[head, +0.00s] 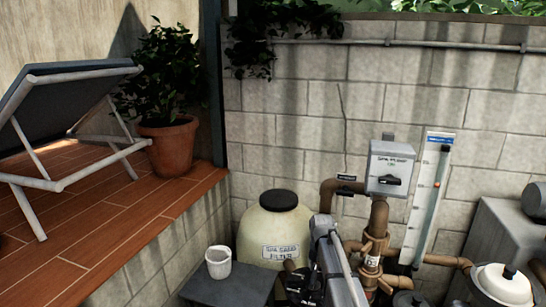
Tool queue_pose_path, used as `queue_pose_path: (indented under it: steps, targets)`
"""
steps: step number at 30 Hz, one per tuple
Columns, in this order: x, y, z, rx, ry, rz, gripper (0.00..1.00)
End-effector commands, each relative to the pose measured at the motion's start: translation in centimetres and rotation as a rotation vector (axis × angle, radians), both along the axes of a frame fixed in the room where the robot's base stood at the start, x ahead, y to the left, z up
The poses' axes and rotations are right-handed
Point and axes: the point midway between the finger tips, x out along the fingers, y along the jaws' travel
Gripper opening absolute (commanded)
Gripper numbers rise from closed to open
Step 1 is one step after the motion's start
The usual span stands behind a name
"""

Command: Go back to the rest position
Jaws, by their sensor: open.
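My arm stands in the lower middle of the head view, with grey links in front of the pipework. My gripper (287,280) appears as a dark shape at the left of these links, in front of the lower part of the cream spa sand filter (272,228). It is open, and I see nothing held in it. Its fingers are small and dark, so their exact outline is hard to make out. A white cup (218,262) stands upright on a dark grey table (225,291), left of my gripper and apart from it.
Brown pipes (378,225) rise to a grey spa pump box (391,168) before the block wall. A tall gauge panel (432,195) stands beside it. A white-lidded container (503,285) is at lower right.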

Motion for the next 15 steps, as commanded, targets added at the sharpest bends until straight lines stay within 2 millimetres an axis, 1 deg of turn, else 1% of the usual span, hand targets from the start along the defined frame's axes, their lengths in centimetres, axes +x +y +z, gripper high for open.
queue_pose_path:
  steps: [1, 15]
  targets:
    - [-1.2, -0.1, 0.0, 0.000, 0.000, -0.064, 0.69]
    - [-7.8, -0.4, 0.0, 0.000, 0.000, -0.713, 0.69]
